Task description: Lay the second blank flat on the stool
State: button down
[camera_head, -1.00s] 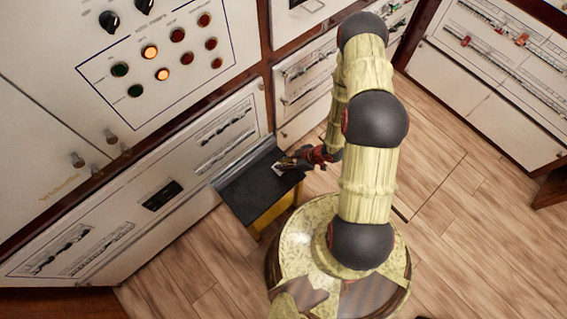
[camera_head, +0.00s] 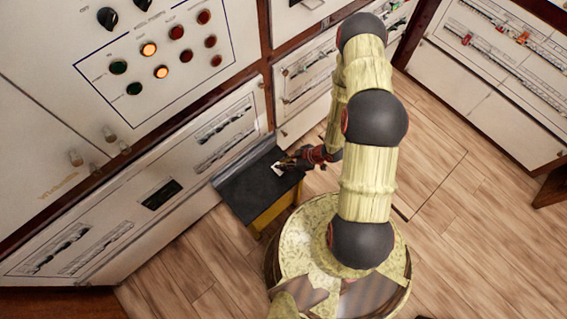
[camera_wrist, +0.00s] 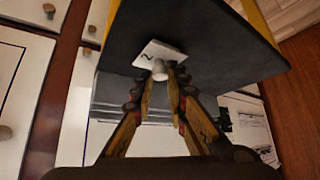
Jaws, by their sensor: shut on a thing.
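The stool has a dark flat top (camera_head: 240,196) on yellow legs and stands against the cabinet front. Its top also fills the upper middle of the wrist view (camera_wrist: 215,55). The second blank is a small white plate marked 2 (camera_wrist: 161,50) with a round pale knob. My gripper (camera_wrist: 163,74) is shut on this knob. In the head view my gripper (camera_head: 287,163) is over the back right part of the stool top, with the white blank (camera_head: 278,169) at its tips. The plate's numbered face shows against the top; whether it touches it, I cannot tell.
A cabinet panel with lamps and knobs (camera_head: 160,60) rises on the left, and a lower panel (camera_head: 150,195) stands close to the stool. More breaker cabinets (camera_head: 500,75) are at the right. Wooden floor (camera_head: 450,230) is clear on the right.

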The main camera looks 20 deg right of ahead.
jog(key=shift+f, duration=0.1)
jog(key=c, duration=1.7)
grip_release()
jog(key=v, duration=1.2)
